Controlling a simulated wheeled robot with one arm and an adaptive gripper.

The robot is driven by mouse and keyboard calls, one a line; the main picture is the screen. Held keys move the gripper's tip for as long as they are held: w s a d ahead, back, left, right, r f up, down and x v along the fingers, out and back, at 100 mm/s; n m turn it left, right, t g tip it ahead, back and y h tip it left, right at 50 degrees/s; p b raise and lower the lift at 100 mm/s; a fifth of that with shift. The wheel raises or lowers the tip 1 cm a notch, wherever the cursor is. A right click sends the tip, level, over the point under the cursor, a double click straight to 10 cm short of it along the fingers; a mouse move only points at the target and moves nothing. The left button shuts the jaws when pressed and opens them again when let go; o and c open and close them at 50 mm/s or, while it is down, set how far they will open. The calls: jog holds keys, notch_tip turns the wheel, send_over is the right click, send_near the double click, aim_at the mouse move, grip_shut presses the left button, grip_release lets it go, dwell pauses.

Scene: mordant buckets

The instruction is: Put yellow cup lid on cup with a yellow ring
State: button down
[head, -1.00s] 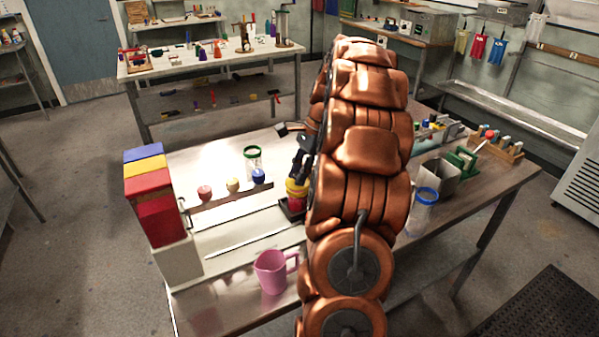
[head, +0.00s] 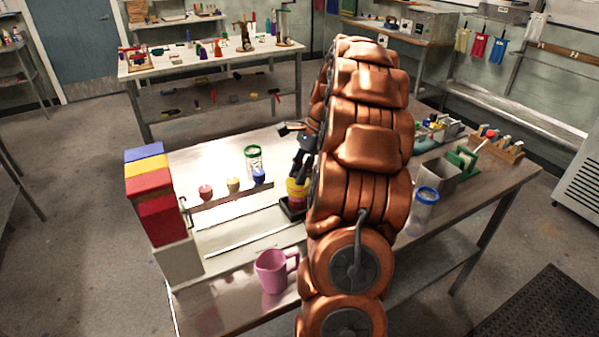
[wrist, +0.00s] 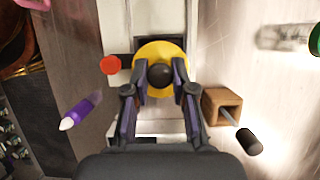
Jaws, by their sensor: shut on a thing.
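A round yellow lid (wrist: 147,54) with a dark knob shows between the fingers in the wrist view. My gripper (wrist: 159,80) is shut on it, one finger at each side. In the head view my gripper (head: 302,163) is just above the yellow piece (head: 297,187), which has a red part below it and a dark tray (head: 291,210) under that. My arm hides much of this spot. I cannot make out a cup with a yellow ring; whether one is under the lid is hidden.
A cup with a green ring (head: 253,157) stands behind; a blue-ringed cup (head: 426,198) stands to the right. Red (head: 205,191), yellow (head: 233,185) and blue (head: 258,176) knobs sit on a rail. A pink mug (head: 271,272) stands near the front edge. Stacked boxes (head: 155,195) stand left.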

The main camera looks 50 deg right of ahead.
jog(key=shift+f, duration=0.55)
dwell(0.4)
jog(key=c, duration=0.9)
grip_release()
jog(key=v, duration=0.7)
jog(key=shift+r, duration=0.3)
jog(key=shift+d, duration=0.1)
